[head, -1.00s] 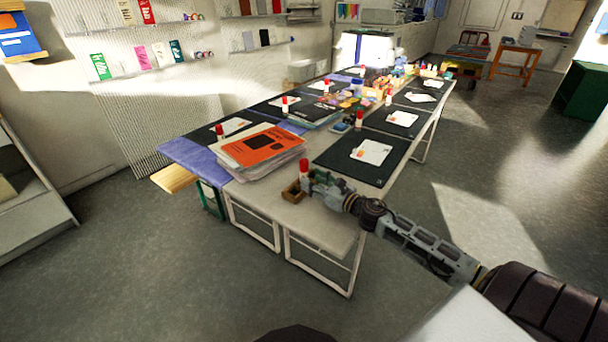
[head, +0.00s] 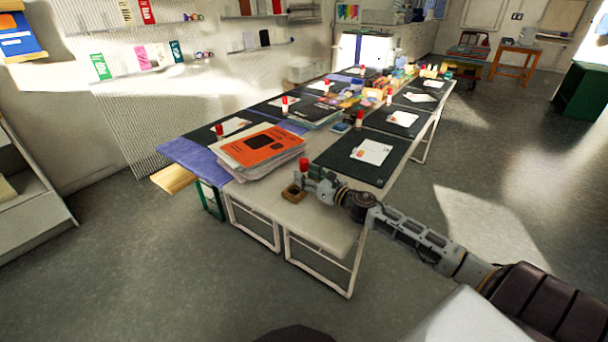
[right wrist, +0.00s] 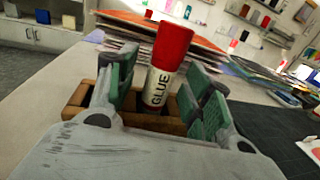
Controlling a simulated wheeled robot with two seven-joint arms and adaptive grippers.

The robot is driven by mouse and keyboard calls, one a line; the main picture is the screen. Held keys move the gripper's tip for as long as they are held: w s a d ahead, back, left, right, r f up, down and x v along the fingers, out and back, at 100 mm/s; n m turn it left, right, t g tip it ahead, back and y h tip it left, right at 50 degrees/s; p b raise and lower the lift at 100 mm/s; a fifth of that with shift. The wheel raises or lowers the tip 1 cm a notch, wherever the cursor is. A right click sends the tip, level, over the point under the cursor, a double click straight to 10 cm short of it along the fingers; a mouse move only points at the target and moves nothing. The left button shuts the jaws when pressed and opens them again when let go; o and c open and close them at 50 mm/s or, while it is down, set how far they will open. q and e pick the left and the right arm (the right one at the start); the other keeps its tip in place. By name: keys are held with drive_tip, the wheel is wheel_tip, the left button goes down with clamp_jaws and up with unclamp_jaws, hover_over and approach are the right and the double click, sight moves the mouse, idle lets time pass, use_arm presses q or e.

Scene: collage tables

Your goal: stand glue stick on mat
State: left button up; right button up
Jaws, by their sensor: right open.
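The glue stick, with a red cap (head: 304,164) and a white label reading GLUE, shows large in the right wrist view (right wrist: 164,75). It leans slightly in that picture, at the small wooden box (right wrist: 75,112); whether its foot is inside the box I cannot tell. My right gripper (head: 309,178) is at the stick, its green-padded fingers apart on either side of it, with gaps showing in the right wrist view. The wooden box (head: 291,194) is on the table's near end. The nearest dark mat (head: 345,167) holds a white card (head: 373,152). My left gripper is out of view.
A stack of folders with an orange top (head: 262,146) lies left of the box. More dark mats with cards and red-capped sticks run along the table. A blue item (head: 341,127) lies beyond the nearest mat. Bare grey tabletop (head: 318,222) is free at the near end.

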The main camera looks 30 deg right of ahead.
drive_tip(key=shift+x, duration=0.8)
drive_tip(key=shift+s, duration=0.1)
clamp_jaws()
